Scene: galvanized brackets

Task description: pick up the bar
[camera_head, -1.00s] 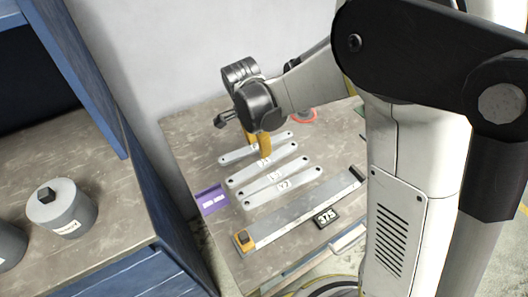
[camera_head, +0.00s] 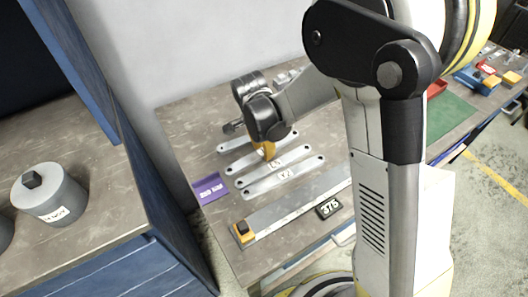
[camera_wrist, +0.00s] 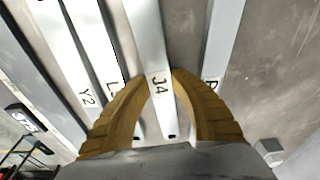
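Several pale metal bars lie side by side on the bench. In the wrist view, the bar marked J4 (camera_wrist: 146,40) runs between my gripper's two yellow fingertips (camera_wrist: 160,76), which press close against both its edges. In the head view my gripper (camera_head: 265,152) is low over this bar (camera_head: 243,161), the third from the front, and hides its label. The bar marked Y2 (camera_wrist: 76,50) and a bar with a label starting with L (camera_wrist: 95,40) lie to the left. Another bar (camera_wrist: 220,45) lies to the right. I see no clear lift.
A long flat rule (camera_head: 295,208) with a yellow end block and a black 375 sign (camera_head: 328,207) lie in front of the bars. A grey weight (camera_head: 50,192) stands on the left cabinet. A green mat (camera_head: 450,115) is at right.

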